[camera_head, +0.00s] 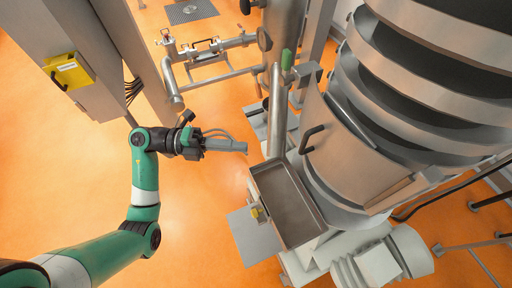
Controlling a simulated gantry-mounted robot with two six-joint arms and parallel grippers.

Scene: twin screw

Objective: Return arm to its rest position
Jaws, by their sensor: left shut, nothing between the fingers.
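My left arm comes in from the lower left, green with white bands, and bends upward at the elbow. My left gripper (236,146) points right, with its fingers shut and nothing seen between them. It is in the air above the orange floor, left of the metal tray (290,202) and apart from it. My right gripper does not show in this view.
A large machine with stacked metal rings (430,70) fills the right side. A grey cabinet with a yellow box (69,71) stands at the upper left. Pipes (210,70) stand behind the gripper. The orange floor (80,180) is open at left.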

